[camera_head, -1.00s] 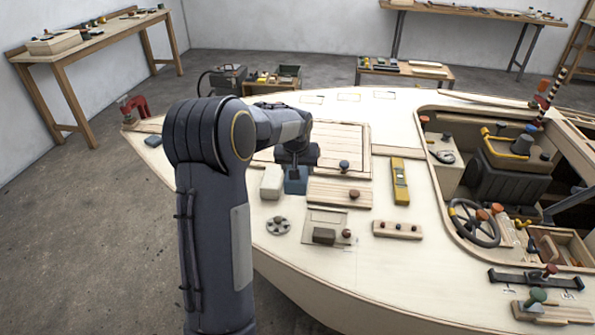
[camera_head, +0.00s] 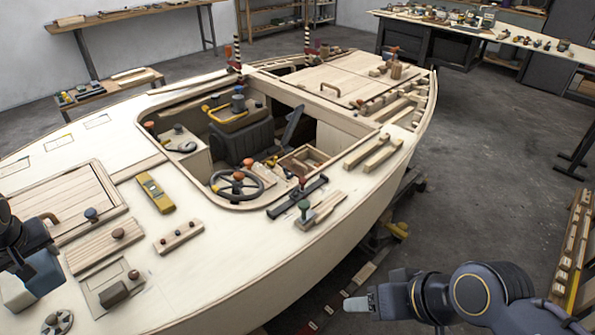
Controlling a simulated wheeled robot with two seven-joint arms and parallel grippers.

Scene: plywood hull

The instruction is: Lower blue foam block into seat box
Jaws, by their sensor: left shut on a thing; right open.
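The blue foam block (camera_head: 42,275) is at the left edge of the head view, low over or on the deck beside a pale block (camera_head: 15,294). My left gripper (camera_head: 34,247) is shut on it from above; its arm is mostly cut off by the picture edge. I cannot tell whether the block touches the deck. In the cockpit stand a dark seat-like box (camera_head: 245,140) and a small open wooden box with dividers (camera_head: 304,160); which is the seat box is unclear. My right gripper (camera_head: 360,304) is open and empty, beyond the hull's near side.
A steering wheel (camera_head: 237,185), a black bar (camera_head: 297,197) and a green-knobbed piece (camera_head: 304,208) lie around the cockpit's near edge.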

